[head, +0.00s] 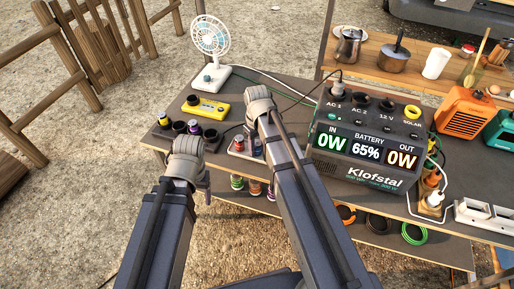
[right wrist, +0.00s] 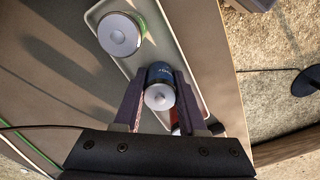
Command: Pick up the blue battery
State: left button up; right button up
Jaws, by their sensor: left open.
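The blue battery (right wrist: 160,76) stands between the fingers of my right gripper (right wrist: 159,92) in the right wrist view, its silver end facing the camera. Both fingers lie against its sides, and my right gripper is shut on it. It is over or in a pale tray (right wrist: 192,62); I cannot tell if its base is lifted.
A green battery (right wrist: 119,35) stands in the tray, and a red item (right wrist: 176,124) is partly hidden by a finger. A power station (head: 365,135) stands right of my right gripper. A yellow device (head: 206,107) and a fan (head: 211,45) stand behind.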

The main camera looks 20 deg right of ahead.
aim_at(257, 142)
grip_shut()
notch_tip(257, 142, up, 10)
jog(key=p, duration=1)
